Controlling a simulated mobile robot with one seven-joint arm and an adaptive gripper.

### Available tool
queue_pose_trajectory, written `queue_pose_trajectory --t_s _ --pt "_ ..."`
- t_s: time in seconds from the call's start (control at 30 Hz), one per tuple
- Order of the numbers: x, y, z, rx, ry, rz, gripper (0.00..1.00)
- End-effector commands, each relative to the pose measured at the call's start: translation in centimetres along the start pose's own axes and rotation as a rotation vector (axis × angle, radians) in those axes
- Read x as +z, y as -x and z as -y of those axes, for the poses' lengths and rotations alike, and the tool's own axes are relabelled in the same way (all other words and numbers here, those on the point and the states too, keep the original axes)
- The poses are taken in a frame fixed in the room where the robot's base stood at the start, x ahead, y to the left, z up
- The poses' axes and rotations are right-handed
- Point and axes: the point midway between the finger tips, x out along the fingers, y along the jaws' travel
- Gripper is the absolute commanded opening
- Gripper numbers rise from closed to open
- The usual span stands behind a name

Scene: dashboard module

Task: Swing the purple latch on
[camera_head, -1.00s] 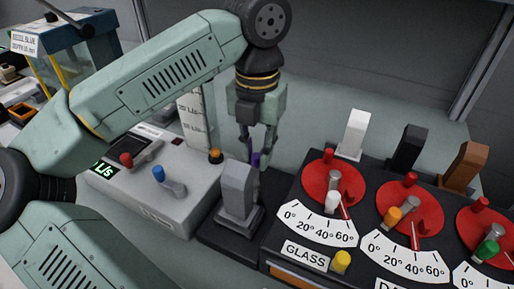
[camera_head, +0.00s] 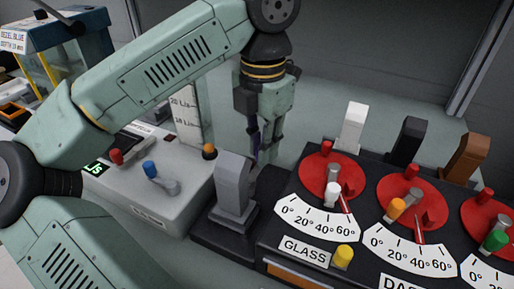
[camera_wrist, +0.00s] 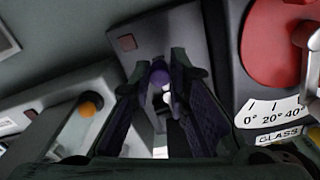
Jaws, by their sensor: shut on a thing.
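The purple latch shows as a round purple knob (camera_wrist: 159,76) in the wrist view, between the tips of my fingers. My gripper (camera_wrist: 160,88) is shut on this knob. In the head view my gripper (camera_head: 262,155) points down just behind the grey upright block (camera_head: 235,185). Purple shows at its fingers there, but I cannot tell knob from finger pad. The block and fingers hide the latch's lower part and pivot, so its exact angle is unclear.
Right of my gripper stands a dark dial panel (camera_head: 280,235) with red dials, coloured knobs and upright levers. On the left is a grey box (camera_head: 155,208) with red, blue and orange knobs. The surface behind my gripper is clear.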

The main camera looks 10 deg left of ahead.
Motion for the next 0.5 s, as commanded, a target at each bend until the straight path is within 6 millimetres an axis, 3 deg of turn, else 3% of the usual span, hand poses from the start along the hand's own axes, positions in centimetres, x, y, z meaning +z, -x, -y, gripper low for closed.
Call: queue_pose_trajectory --t_s 0.23,0.27,0.5 --pt "0.02 0.03 0.08 -0.002 -0.005 0.000 0.00" --pt "0.02 0.03 0.08 -0.002 -0.005 0.000 0.17" --pt "0.02 0.03 0.07 -0.002 -0.004 0.000 0.33"
